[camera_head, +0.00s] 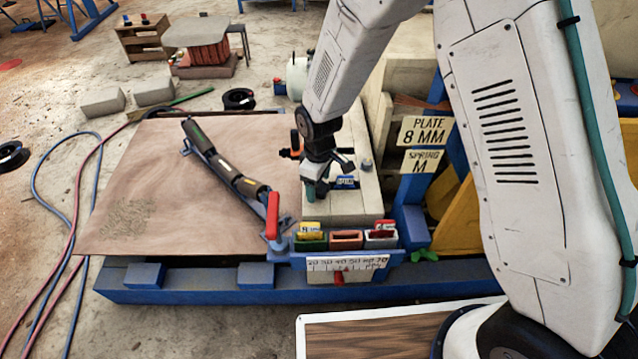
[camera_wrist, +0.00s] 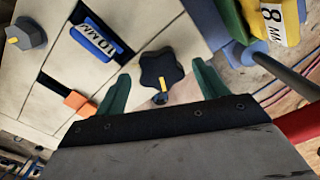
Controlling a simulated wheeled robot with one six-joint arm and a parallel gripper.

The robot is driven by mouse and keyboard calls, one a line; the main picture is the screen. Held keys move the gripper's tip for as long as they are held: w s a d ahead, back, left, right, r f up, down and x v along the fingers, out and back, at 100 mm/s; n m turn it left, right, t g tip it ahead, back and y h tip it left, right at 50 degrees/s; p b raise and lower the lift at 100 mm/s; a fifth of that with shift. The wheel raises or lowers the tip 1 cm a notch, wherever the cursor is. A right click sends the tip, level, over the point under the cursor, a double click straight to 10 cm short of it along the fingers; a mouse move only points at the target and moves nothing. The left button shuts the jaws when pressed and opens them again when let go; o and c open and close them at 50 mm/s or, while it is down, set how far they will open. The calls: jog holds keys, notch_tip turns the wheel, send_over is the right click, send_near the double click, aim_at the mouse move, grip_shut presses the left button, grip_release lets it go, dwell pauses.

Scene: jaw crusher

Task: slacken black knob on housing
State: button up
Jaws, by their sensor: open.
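The black knob (camera_wrist: 160,72) is star-shaped with a yellow mark and sits on the pale housing (camera_wrist: 140,22) in the wrist view. My gripper (camera_wrist: 162,76) is open, with one green finger on each side of the knob. Gaps show between the fingers and the knob, and nothing is held. In the head view my gripper (camera_head: 325,184) is low over the top of the housing (camera_head: 345,212). I cannot make out the black knob there; my gripper and wrist seem to cover it.
Coloured card slots (camera_head: 346,239), a red-handled lever (camera_head: 273,216) and a scale (camera_head: 347,265) stand at the front. A brown sheet (camera_head: 160,175) with a dark roller bar lies left.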

aim_at(319, 188)
notch_tip(319, 188, up, 7)
dwell(0.3)
dwell(0.5)
